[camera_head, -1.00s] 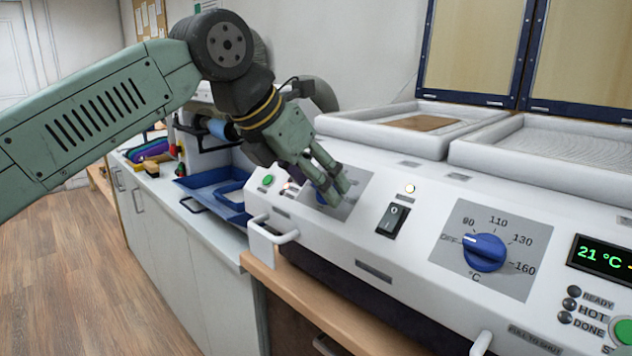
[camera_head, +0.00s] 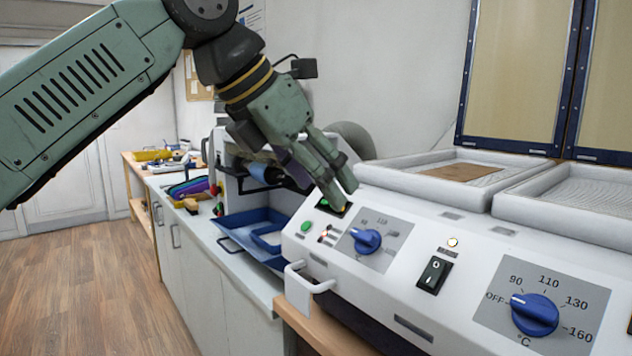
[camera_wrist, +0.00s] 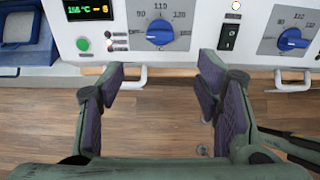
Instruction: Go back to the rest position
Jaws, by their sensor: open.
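My gripper (camera_head: 338,190) is open and empty. In the head view it hangs above the left end of the white forming machine (camera_head: 405,233), in front of its left display. In the wrist view my gripper (camera_wrist: 165,100) has its purple-padded fingers spread apart over the floor in front of the machine. The left blue dial (camera_head: 365,241) is clear of the fingers, and it also shows in the wrist view (camera_wrist: 160,32). The right blue dial (camera_head: 534,313) points near OFF. The wrist view shows the left display (camera_wrist: 88,9) lit green, reading about 158 °C.
A black rocker switch (camera_head: 433,275) sits between the dials, with a lit lamp above. A brown sheet (camera_head: 462,172) lies in the left white tray (camera_head: 400,180). White handles (camera_head: 300,280) stick out in front. Blue trays (camera_head: 250,225) stand on the counter to the left. The floor (camera_head: 130,270) is clear.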

